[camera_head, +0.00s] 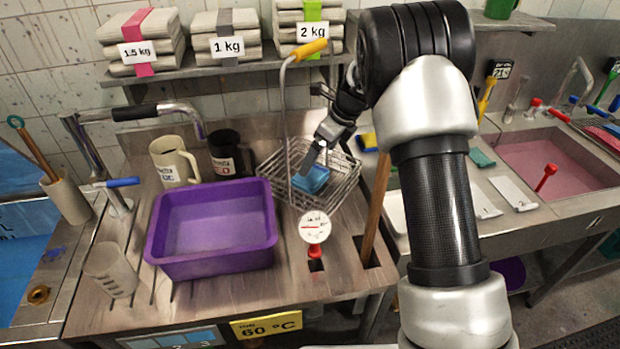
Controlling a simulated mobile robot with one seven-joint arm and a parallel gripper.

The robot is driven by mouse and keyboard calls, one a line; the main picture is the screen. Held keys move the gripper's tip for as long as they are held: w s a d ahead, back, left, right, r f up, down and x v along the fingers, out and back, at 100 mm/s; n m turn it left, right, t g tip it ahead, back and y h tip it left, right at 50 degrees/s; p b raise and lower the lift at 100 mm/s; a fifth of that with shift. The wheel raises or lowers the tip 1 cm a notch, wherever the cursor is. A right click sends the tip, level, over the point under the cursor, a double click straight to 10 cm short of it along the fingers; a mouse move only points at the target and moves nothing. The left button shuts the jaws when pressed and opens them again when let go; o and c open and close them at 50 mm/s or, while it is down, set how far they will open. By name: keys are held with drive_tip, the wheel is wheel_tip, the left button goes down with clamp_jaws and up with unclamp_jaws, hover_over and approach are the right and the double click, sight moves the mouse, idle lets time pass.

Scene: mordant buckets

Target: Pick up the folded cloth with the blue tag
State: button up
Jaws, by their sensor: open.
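A wire basket (347,193) with a yellow-ended handle stands on the steel counter. A small blue item (312,180) lies in it; I cannot tell whether this is the blue tag or a separate thing. Something pale with dark marks (342,160) lies beside it, partly behind the wires and my gripper. My gripper (316,163) is open and points down into the basket, at the blue item's upper edge. Whether it touches is too small to tell. On the shelf, the folded cloth stacks have pink (137,30), grey (225,38) and green (312,12) bands.
A purple tub (212,262) stands left of the basket, with a cream mug (172,163) and a black mug (227,155) behind it. A round white dial (314,227) is in front. A wooden stick (375,208) rises right of the basket. A pink-filled sink (565,165) is at right.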

sight(310, 173)
drive_tip(key=x, duration=0.7)
drive_tip(key=shift+a+f, duration=0.1)
drive_tip(key=shift+f, duration=0.15)
drive_tip(key=shift+s, duration=0.1)
drive_tip(key=c, duration=1.3)
wheel_tip(310, 173, up, 10)
